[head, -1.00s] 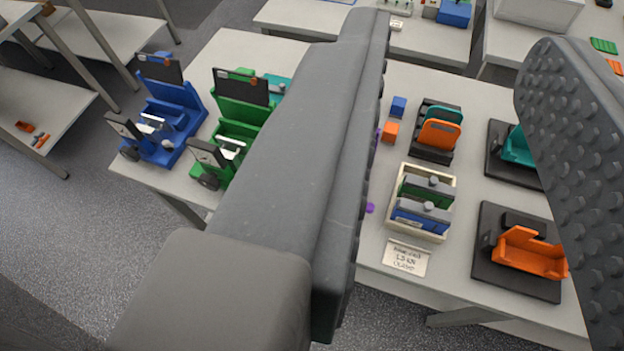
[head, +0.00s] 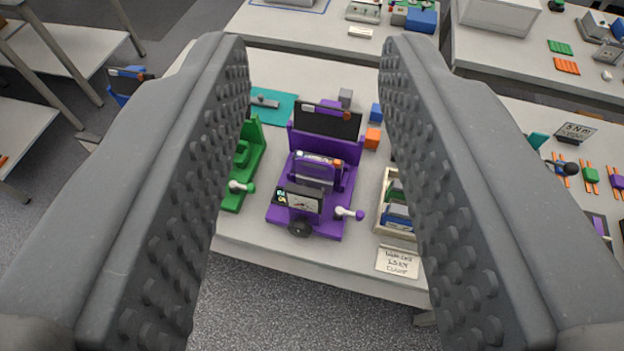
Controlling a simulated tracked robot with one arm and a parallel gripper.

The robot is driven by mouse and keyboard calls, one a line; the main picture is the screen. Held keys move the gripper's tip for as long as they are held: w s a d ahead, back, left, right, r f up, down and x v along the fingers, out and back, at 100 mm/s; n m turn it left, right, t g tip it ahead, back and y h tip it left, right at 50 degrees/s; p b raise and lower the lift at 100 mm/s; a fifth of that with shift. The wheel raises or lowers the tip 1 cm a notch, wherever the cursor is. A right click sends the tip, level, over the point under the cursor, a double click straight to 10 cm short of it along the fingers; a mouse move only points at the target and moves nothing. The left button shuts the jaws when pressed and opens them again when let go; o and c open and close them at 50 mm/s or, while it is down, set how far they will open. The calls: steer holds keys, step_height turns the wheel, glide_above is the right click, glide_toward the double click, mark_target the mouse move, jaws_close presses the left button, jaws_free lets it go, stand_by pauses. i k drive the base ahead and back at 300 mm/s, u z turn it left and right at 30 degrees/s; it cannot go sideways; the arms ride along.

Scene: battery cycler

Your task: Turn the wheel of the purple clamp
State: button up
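The purple clamp (head: 317,143) stands on the white table, seen between my two fingers. It has a dark panel at its back, a device between its jaws and a small screen at its front. Its dark round wheel (head: 300,227) is at the front bottom, near the table's front edge. A white lever with a purple knob (head: 349,213) sticks out to its right. My gripper (head: 318,55) is wide open and empty, above and short of the clamp, touching nothing.
A green clamp (head: 243,165) stands close on the left, partly behind my left finger. A cream box with cells (head: 383,212) and a label card (head: 398,262) lie to the right. Orange (head: 372,138) and blue (head: 376,112) cubes sit behind. Grey floor is clear in front.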

mark_target(299, 228)
steer(key=k, duration=1.3)
steer(key=u, duration=0.3)
steer(key=i, duration=0.8)
steer(key=z, duration=0.3)
